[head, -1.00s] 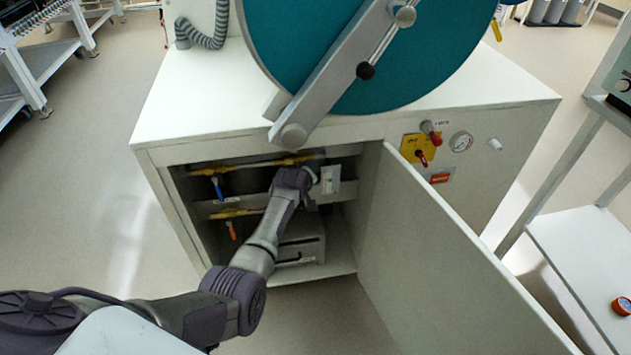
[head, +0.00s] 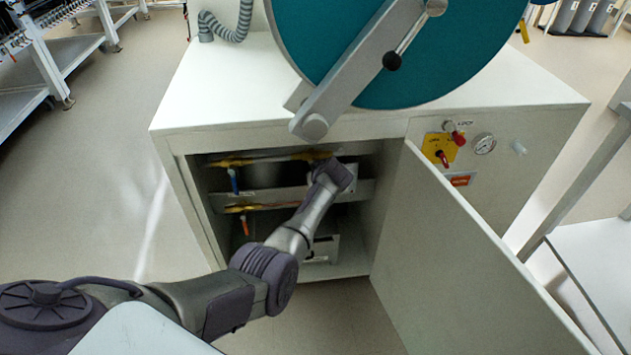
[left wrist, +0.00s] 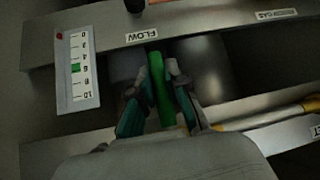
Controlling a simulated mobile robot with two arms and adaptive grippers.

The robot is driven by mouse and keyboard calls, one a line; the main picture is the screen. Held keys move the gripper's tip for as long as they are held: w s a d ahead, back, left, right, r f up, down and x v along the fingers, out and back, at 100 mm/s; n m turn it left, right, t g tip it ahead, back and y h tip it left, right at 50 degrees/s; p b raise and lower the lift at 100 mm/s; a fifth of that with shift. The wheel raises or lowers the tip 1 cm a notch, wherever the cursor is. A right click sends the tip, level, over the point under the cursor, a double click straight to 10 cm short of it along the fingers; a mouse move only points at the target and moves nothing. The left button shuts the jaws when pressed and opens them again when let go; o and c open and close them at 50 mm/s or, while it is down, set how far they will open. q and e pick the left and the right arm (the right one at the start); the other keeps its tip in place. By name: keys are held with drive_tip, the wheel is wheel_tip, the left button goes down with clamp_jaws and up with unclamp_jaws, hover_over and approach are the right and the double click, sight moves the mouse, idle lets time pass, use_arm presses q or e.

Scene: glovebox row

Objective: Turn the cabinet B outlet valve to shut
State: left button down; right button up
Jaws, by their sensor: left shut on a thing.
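My left arm reaches into the open cabinet under the glovebox. Its gripper is hidden behind my wrist in the head view. In the left wrist view, my left gripper (left wrist: 155,88) is shut on a green valve lever (left wrist: 157,80), just below a label reading FLOW. A blue lever (head: 233,180) hangs from the upper yellow pipe (head: 238,162) at the left. An orange lever (head: 245,225) hangs from the lower yellow pipe (head: 241,208). The labels do not let me tell which lever is the outlet valve. My right gripper is not in view.
A white flow gauge (left wrist: 77,68) stands left of the lever in the left wrist view. The cabinet door (head: 475,260) stands open at the right. Metal rails (head: 350,192) cross the cabinet. A teal round hatch (head: 340,45) is above. A shelf (head: 600,270) stands at the far right.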

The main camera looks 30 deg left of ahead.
use_arm(q)
drive_tip(key=shift+a, duration=0.1)
idle(0.3)
drive_tip(key=c, duration=1.2)
unclamp_jaws()
drive_tip(key=shift+o, duration=0.2)
drive_tip(key=v, duration=1.2)
